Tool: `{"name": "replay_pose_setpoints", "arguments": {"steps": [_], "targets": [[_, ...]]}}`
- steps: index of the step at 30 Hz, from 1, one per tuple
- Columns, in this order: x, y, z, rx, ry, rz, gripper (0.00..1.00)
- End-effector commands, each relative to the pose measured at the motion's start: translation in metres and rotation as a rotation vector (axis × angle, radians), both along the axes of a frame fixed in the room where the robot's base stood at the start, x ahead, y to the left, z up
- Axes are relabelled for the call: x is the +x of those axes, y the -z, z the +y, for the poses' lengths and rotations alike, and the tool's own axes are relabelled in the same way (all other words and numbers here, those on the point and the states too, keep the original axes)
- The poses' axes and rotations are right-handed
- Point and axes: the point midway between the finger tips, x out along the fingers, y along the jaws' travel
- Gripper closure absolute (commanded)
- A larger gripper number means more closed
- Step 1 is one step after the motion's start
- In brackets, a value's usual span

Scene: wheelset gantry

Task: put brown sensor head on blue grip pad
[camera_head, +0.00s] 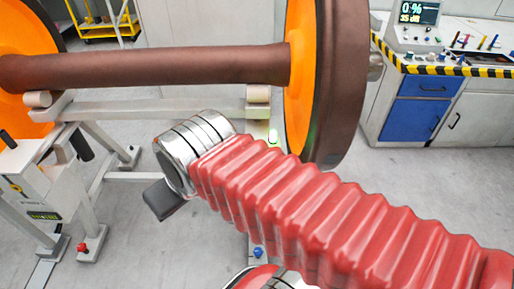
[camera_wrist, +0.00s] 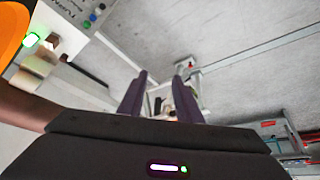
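My gripper (camera_wrist: 158,98) shows in the wrist view as two dark purple fingers standing apart, with a gap between them. Small dark and pale shapes show in that gap, too small to tell whether they are near or far; nothing is clearly held. In the head view my red ribbed arm covers the lower right, and the fingers cannot be made out. I cannot pick out the brown sensor head or the blue grip pad with certainty in either view.
A wheelset with orange-faced wheels (camera_head: 300,75) and a brown axle (camera_head: 150,66) rests on a grey stand (camera_head: 180,108). A console (camera_head: 440,62) with blue drawers stands at right, a yellow trolley (camera_head: 105,28) behind. Red boxes (camera_wrist: 275,130) show in the wrist view.

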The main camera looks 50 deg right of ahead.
Motion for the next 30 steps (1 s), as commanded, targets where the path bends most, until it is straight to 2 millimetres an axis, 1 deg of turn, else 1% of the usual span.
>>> {"name": "replay_pose_setpoints", "arguments": {"steps": [1, 5, 7, 11, 14, 18, 21, 25, 30], "targets": [[0.000, 0.000, 0.000, 0.000, 0.000, 0.000, 0.68], [0.003, 0.000, -0.003, -0.003, 0.006, -0.002, 0.59], [0.008, 0.002, -0.008, -0.011, 0.018, -0.009, 0.55], [0.027, 0.009, -0.023, -0.038, 0.062, -0.034, 0.55], [0.048, 0.017, -0.048, -0.072, 0.107, -0.066, 0.55], [0.077, 0.030, -0.091, -0.126, 0.167, -0.116, 0.55], [0.093, 0.041, -0.121, -0.160, 0.203, -0.152, 0.55], [0.110, 0.056, -0.160, -0.201, 0.237, -0.194, 0.55], [0.123, 0.079, -0.207, -0.238, 0.269, -0.249, 0.55]]}}
